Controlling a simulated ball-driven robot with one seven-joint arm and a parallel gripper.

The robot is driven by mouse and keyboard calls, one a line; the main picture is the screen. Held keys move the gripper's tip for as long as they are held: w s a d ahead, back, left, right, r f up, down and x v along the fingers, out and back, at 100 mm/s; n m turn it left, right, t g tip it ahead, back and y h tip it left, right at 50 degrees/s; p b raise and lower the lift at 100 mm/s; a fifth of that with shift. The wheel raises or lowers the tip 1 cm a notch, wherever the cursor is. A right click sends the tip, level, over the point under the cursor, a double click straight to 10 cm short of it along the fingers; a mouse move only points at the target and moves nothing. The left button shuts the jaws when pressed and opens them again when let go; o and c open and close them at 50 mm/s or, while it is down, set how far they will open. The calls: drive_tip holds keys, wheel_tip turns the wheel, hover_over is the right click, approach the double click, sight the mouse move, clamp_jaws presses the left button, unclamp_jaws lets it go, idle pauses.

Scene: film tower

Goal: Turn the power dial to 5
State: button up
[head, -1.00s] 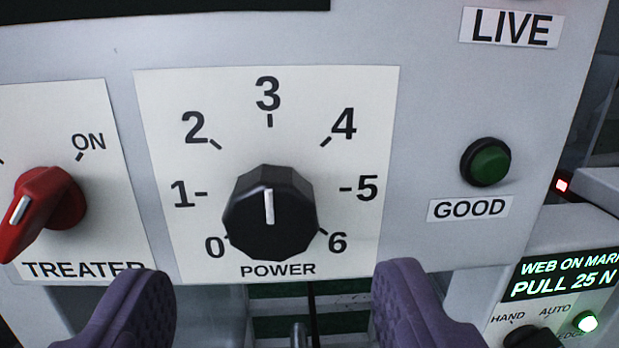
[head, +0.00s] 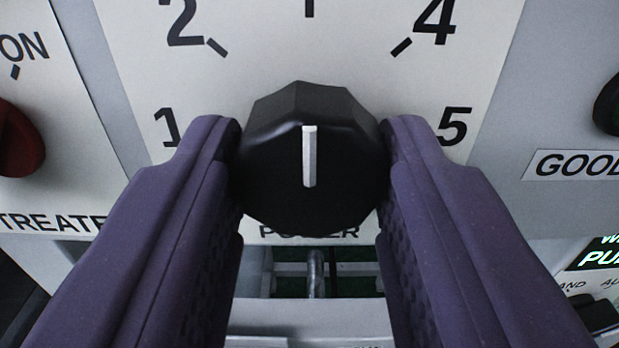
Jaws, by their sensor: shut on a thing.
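The black faceted power dial (head: 275,165) is in the middle of the head view, on a white scale plate (head: 310,50). Its white pointer line (head: 309,156) stands upright, toward the tick at the top middle, whose number is cut off by the frame. The numbers 1, 2, 4 and 5 (head: 453,126) show around it; 0 and 6 are hidden behind the fingers. My gripper (head: 312,165) is shut on the dial, one purple finger touching its left side and the other its right side. The POWER label below is partly covered by the dial.
The red treater knob (head: 18,140) is at the left edge. A dark button (head: 608,105) above the GOOD label (head: 572,166) is at the right edge. A lit display panel (head: 600,255) shows at the lower right. Below the plate is an opening with a metal part.

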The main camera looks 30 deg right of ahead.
drive_tip(key=shift+f+b, duration=0.15)
drive_tip(key=shift+b, duration=0.3)
drive_tip(key=m+b, duration=0.3)
drive_tip(key=b, duration=0.2)
drive_tip(key=shift+f, duration=0.2)
drive_tip(key=m+b, duration=0.5)
drive_tip(key=b, duration=0.2)
drive_tip(key=shift+b, duration=0.3)
drive_tip(key=m+b, duration=0.4)
drive_tip(key=shift+r+m+b, duration=0.15)
drive_tip(key=shift+m+b, duration=0.15)
drive_tip(key=shift+m, duration=0.1)
drive_tip(key=m+b, duration=0.1)
drive_tip(key=m, duration=0.1)
drive_tip(key=m+b, duration=0.2)
drive_tip(key=shift+a+r+m, duration=0.1)
drive_tip(key=shift+r+m, duration=0.1)
drive_tip(key=shift+m, duration=0.2)
drive_tip(key=shift+b, duration=0.3)
drive_tip(key=o, duration=1.1)
drive_tip(key=shift+c, duration=0.2)
